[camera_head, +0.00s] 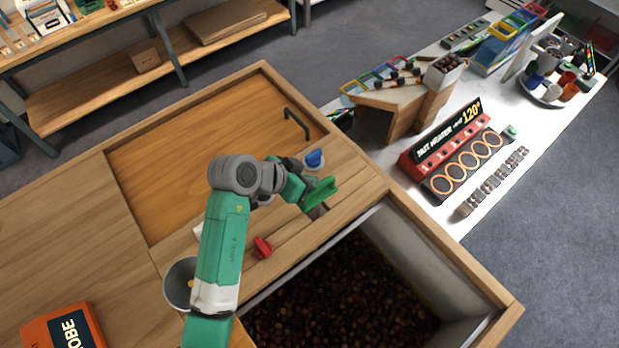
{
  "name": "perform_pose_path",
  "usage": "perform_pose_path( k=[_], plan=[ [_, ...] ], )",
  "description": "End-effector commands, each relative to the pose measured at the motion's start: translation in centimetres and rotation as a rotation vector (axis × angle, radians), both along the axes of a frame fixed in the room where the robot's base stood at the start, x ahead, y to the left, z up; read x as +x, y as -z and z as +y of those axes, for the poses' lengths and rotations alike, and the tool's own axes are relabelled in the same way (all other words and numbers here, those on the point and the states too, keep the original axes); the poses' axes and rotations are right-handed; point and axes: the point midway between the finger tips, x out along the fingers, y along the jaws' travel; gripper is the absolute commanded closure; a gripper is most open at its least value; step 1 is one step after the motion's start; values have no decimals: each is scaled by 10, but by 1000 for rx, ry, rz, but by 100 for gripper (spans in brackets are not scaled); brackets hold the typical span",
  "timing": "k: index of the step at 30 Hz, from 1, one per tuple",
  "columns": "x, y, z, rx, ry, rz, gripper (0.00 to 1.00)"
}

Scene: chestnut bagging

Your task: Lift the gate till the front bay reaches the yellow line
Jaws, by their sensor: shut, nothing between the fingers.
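The open front bay (395,235) is a light-walled bin in the wooden counter, with a bed of dark brown chestnuts (345,300) low inside. I cannot make out a yellow line on its walls. My gripper (322,193) is green and shut, with nothing in it. It is over the wooden strip behind the bay, close to a small dark slot (318,211). I cannot tell whether it touches anything. I cannot clearly pick out the gate. A red knob (262,247) and a blue knob (314,158) sit on the strip, either side of my gripper.
A wooden panel (190,165) with a black handle (297,124) lies behind the strip. A metal cup (178,284) is partly behind my arm. An orange box (62,328) is at the lower left. A white table (460,222) at right carries a red-and-black chestnut roaster sign (445,135).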

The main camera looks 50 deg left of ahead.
Motion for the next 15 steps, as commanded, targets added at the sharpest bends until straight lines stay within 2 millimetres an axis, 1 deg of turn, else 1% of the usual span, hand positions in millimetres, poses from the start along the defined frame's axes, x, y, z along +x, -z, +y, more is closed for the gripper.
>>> perform_pose_path(
  k=[2,4,9,12,15],
  plan=[
    [0,1,0,0,0,0,100],
    [0,10,0,-1,1,0,100],
    [0,52,-1,-3,1,2,100],
    [0,70,-1,-3,0,1,100],
    [0,79,-1,-1,2,1,100]
  ],
)
